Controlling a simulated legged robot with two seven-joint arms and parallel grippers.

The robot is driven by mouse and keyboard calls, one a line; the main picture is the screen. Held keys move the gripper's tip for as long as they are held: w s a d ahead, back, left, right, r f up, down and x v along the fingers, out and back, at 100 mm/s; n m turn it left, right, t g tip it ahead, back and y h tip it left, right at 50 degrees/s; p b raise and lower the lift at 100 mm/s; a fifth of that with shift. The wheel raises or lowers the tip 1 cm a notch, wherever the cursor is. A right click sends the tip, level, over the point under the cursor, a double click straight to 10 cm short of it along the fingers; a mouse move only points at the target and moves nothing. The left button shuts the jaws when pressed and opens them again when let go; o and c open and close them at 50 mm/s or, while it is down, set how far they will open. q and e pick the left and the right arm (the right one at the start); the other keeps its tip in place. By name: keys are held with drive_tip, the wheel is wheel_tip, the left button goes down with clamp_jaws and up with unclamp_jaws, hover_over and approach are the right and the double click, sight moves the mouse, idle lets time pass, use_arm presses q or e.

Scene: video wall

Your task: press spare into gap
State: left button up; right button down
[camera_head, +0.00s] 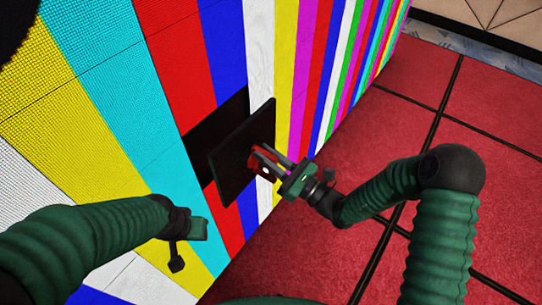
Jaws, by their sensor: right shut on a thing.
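The video wall (168,85) shows bright vertical colour stripes. The gap (207,135) is a dark opening in it, partly hidden behind the spare. The spare (235,160) is a flat black panel, tilted relative to the opening and overlapping its right and lower part. My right gripper (264,161) is shut on the red part at the back of the spare. Whether the spare touches the wall is unclear. My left gripper (187,246) is close to the wall at lower left, below the gap and apart from the spare; its jaw opening is not clear.
A red tiled floor (400,95) with dark seams lies to the right of the wall and looks clear apart from my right arm. A grey-blue strip (480,45) and a beige panelled surface (500,15) are at the top right.

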sight(253, 146)
drive_tip(key=shift+x, duration=1.1)
drive_tip(key=shift+w+a+f, duration=0.1)
drive_tip(key=shift+w+a, duration=0.7)
drive_tip(key=shift+a, duration=0.2)
drive_tip(key=shift+w+a+p, duration=0.1)
drive_tip(key=shift+p, duration=0.35)
drive_tip(key=shift+f+x, duration=0.2)
drive_tip(key=shift+x, duration=0.55)
drive_tip(key=shift+f+x, duration=0.15)
drive_tip(key=shift+x, duration=0.65)
drive_tip(key=shift+f+x, duration=0.2)
drive_tip(key=shift+x, duration=0.55)
idle(3.1)
